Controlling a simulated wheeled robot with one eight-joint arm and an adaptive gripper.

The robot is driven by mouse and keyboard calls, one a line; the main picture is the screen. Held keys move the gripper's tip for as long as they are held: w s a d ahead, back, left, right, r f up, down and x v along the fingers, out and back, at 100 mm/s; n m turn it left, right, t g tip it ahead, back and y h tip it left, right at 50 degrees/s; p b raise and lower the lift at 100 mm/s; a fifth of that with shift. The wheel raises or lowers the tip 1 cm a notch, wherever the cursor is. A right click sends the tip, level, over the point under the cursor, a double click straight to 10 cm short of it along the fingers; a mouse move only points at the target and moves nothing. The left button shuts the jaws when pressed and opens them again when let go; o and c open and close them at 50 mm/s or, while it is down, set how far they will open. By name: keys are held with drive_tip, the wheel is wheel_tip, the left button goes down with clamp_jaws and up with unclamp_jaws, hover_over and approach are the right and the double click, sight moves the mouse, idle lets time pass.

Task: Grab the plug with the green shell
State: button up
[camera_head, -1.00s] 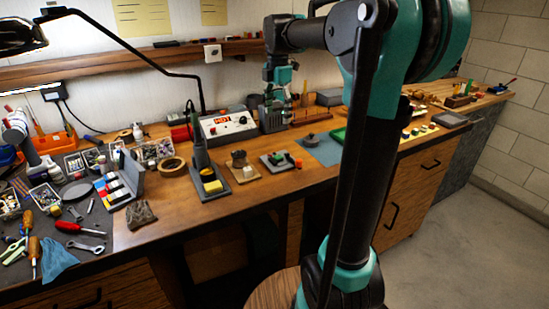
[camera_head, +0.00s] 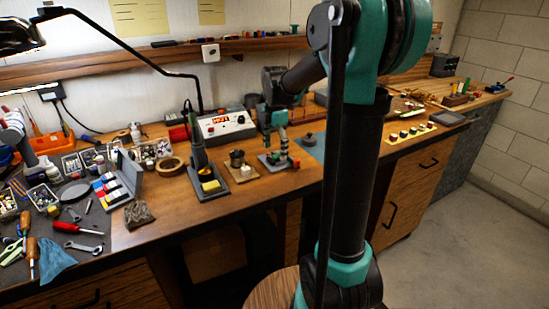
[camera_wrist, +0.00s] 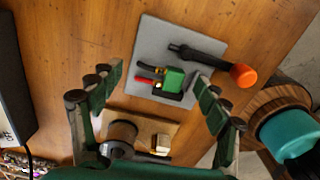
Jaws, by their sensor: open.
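The plug with the green shell (camera_wrist: 174,80) lies on a grey mat (camera_wrist: 150,40) in the wrist view, with a red and a black lead or prong at its left. In the head view my gripper (camera_head: 282,150) is over the grey mat (camera_head: 267,166) and largely hides the plug.
A wooden tray with a small metal cup (camera_wrist: 122,133) and a white block (camera_wrist: 161,142) sits just beside the mat. In the head view a soldering iron stand (camera_head: 207,186) and a lit station (camera_head: 224,126) stand to the left. A blue mat (camera_head: 314,146) lies to the right.

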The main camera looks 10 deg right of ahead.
drive_tip(key=shift+f, duration=0.4)
drive_tip(key=c, duration=0.9)
drive_tip(key=shift+c, duration=0.2)
drive_tip(key=shift+r, duration=0.15)
